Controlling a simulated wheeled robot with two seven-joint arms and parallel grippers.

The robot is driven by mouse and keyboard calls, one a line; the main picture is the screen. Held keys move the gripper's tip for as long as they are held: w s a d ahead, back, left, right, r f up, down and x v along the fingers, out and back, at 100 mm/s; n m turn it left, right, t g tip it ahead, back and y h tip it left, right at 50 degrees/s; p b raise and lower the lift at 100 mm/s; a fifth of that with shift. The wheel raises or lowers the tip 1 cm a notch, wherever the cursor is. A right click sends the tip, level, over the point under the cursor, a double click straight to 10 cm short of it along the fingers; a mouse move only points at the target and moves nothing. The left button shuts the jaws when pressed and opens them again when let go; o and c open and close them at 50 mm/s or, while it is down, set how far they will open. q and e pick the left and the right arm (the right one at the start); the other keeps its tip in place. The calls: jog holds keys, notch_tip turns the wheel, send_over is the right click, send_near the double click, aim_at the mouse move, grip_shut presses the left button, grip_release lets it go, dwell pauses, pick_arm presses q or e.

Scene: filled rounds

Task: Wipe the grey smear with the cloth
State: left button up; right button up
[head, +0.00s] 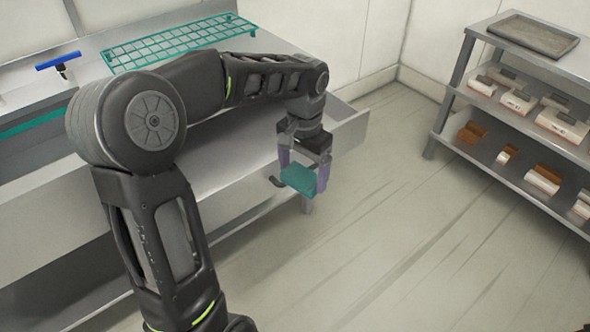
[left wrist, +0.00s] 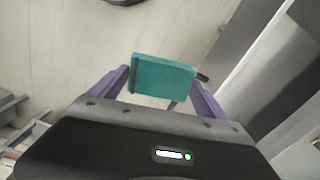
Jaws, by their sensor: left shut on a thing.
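My left gripper (head: 303,176) is shut on a teal, block-like piece (head: 298,180), which I take to be the cloth. In the left wrist view the cloth (left wrist: 163,76) sits between both fingertips of the left gripper (left wrist: 163,88). I cannot make out a distinct grey smear; my arm covers part of the counter. My right gripper is not in view.
A steel counter (head: 245,165) runs along the wall, with a teal wire rack (head: 170,42) and a blue-handled squeegee-like tool (head: 60,62) on it. A shelf unit (head: 545,66) at right holds a grey tray (head: 532,34) and several boxes. The floor between is clear.

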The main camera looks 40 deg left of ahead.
pick_arm(q)
jog(key=w+d+f+b, duration=0.1)
jog(key=d+f, duration=0.5)
jog(key=f, duration=0.5)
jog(key=w+d+f+b, duration=0.1)
jog(key=d+f, duration=0.5)
jog(key=f, duration=0.5)
jog(key=shift+w+d+f+n, duration=0.25)
jog(key=shift+w+f+n, duration=0.05)
jog(key=shift+w+n, duration=0.1)
